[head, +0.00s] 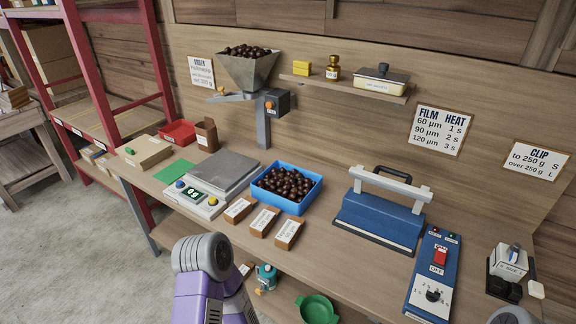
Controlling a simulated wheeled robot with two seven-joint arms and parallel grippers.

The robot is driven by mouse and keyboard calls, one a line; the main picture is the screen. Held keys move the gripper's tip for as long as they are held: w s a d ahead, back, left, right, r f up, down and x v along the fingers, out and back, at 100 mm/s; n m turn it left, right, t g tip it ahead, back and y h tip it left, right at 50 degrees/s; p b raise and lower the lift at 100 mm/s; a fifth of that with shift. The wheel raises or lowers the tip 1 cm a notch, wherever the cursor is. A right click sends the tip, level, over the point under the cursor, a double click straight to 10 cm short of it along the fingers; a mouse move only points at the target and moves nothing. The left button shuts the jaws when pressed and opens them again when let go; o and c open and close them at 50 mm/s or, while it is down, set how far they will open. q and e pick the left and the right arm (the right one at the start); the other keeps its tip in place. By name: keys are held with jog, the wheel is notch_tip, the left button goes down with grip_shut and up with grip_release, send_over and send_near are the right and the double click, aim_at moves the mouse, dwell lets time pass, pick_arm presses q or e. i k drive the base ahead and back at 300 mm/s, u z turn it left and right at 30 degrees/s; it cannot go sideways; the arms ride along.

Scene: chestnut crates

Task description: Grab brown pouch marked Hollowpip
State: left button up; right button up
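Several small brown pouches with white labels lie in a row on the workbench in front of the blue tray: a left one (239,208), a middle one (264,220) and a right one (289,233). Their label text is too small to read, so I cannot tell which is marked Hollowpip. Another brown labelled item (246,268) is partly hidden behind my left arm, below the bench top. My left arm shows at the lower left of centre, but its gripper is not visible. Only a grey bit of my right arm shows at the bottom right edge.
A blue tray (317,193) of chestnuts stands behind the pouches, with a scale (198,201) to the left. A blue sealer (375,221), a control box (434,275) and a clip dispenser (509,264) are to the right. A green bowl (317,308) sits below the bench's front edge.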

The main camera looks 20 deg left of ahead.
aim_at(238, 211)
jog(key=u, duration=0.4)
jog(key=k, duration=0.55)
jog(key=u, duration=1.45)
jog(key=i, duration=1.9)
jog(key=z, duration=0.65)
